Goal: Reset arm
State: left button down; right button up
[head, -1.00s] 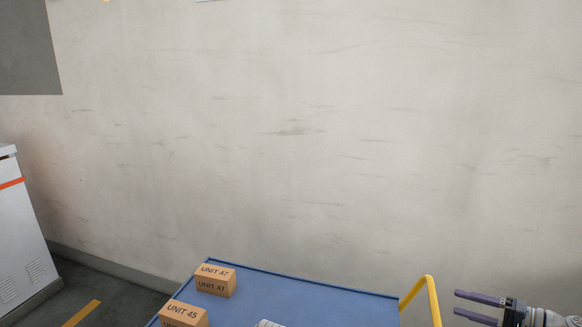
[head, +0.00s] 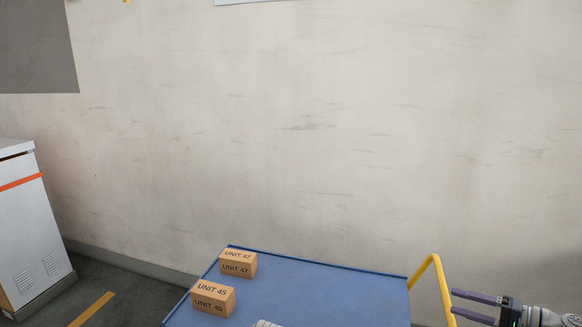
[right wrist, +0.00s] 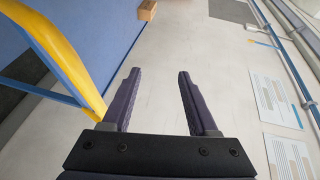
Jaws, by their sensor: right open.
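My right gripper (head: 474,306) is at the lower right of the head view, to the right of the yellow handle (head: 437,283) of a blue cart. It is open, with its two purple fingers apart and nothing between them. In the right wrist view the fingers (right wrist: 157,85) are spread in front of the pale wall, and the yellow handle (right wrist: 62,62) is close on the left. My left gripper is not in view.
The blue cart top (head: 310,295) carries a box marked UNIT 47 (head: 238,263), a box marked UNIT 45 (head: 213,297) and a partly cut-off pale item (head: 266,324). A white cabinet (head: 30,225) stands at left. A bare wall (head: 300,140) is behind.

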jog(key=a+f+n+g+h, duration=0.15)
jog(key=a+f+g, duration=0.3)
jog(key=a, duration=0.65)
jog(key=a+f+n+g+h, duration=0.1)
jog(key=a+f+n+g, duration=0.15)
jog(key=a+f, duration=0.55)
jog(key=s+a+f+n+g+h+b, duration=0.1)
jog(key=s+a+f+n+h, duration=0.2)
jog(key=a, duration=0.6)
jog(key=s+a+f+n+g+h, duration=0.2)
jog(key=s+a+f+n+h, duration=0.2)
jog(key=s+a+h, duration=0.3)
jog(key=shift+s+a+g+h+b, duration=0.35)
jog(key=shift+a+h, duration=0.1)
jog(key=shift+a, duration=0.7)
